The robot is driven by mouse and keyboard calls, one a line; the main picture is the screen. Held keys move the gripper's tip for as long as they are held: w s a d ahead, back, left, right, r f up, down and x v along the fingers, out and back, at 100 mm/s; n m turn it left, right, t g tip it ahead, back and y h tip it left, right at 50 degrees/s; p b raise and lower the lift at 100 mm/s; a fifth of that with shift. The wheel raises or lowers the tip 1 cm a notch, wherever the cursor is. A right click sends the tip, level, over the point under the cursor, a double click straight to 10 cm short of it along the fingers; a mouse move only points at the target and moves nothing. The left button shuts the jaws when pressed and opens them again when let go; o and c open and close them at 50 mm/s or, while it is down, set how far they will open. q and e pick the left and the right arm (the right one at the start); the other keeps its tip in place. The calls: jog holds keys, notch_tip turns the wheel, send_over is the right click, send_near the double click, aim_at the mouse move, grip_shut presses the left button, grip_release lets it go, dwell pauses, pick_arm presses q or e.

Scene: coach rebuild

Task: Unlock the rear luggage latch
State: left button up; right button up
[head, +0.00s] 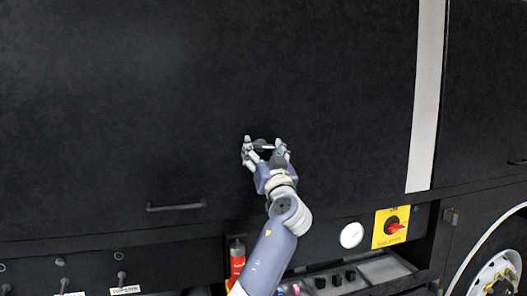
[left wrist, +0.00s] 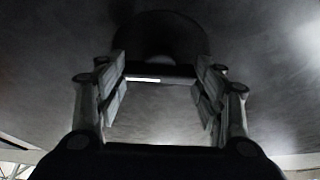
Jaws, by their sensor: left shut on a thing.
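The rear luggage latch (head: 264,147) is a small dark fitting with a short bar on the large black panel (head: 130,100). In the left wrist view the latch (left wrist: 160,74) shows as a dark bar with a pale strip, in front of a round dark recess or base. My left gripper (head: 264,148) reaches up to it from below, with one finger at each end of the bar. In the left wrist view its fingers (left wrist: 161,78) are shut on the bar, though spread by its width. Whether the latch is turned cannot be told. My right gripper is not in view.
A dark handle (head: 176,206) sits lower left on the panel. Below are a red cylinder (head: 237,258), a yellow plate with a red switch (head: 391,227), a white round gauge (head: 351,235) and several small levers. A wheel (head: 497,275) is at lower right. The panel around the latch is clear.

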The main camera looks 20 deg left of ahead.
pick_arm(q)
jog(key=m+h, duration=0.1)
jog(key=m, duration=0.1)
jog(key=m+p, duration=0.1)
jog(key=m, duration=0.1)
jog(key=shift+r+t+h, duration=0.2)
jog(key=shift+t+h, duration=0.2)
jog(key=m+h+p, duration=0.1)
jog(key=m, duration=0.1)
jog(key=m+h+p, duration=0.1)
jog(key=m, duration=0.2)
jog(key=shift+s+a+r+h+p, duration=0.1)
jog(key=shift+a+r+h+p, duration=0.05)
jog(key=shift+h+p, duration=0.25)
jog(key=shift+m+h+p, duration=0.4)
jog(key=shift+m+p, duration=0.05)
jog(key=shift+m, duration=0.75)
jog(key=m+h, duration=0.1)
jog(key=m, duration=0.1)
jog(key=m+g, duration=0.1)
jog(key=m, duration=0.2)
jog(key=shift+h, duration=0.4)
jog(key=shift+m+g+h, duration=0.3)
jog(key=shift+m+g, duration=0.4)
jog(key=shift+m, duration=1.2)
jog(key=o, duration=1)
jog(key=shift+o, duration=0.2)
jog(key=shift+s, duration=0.1)
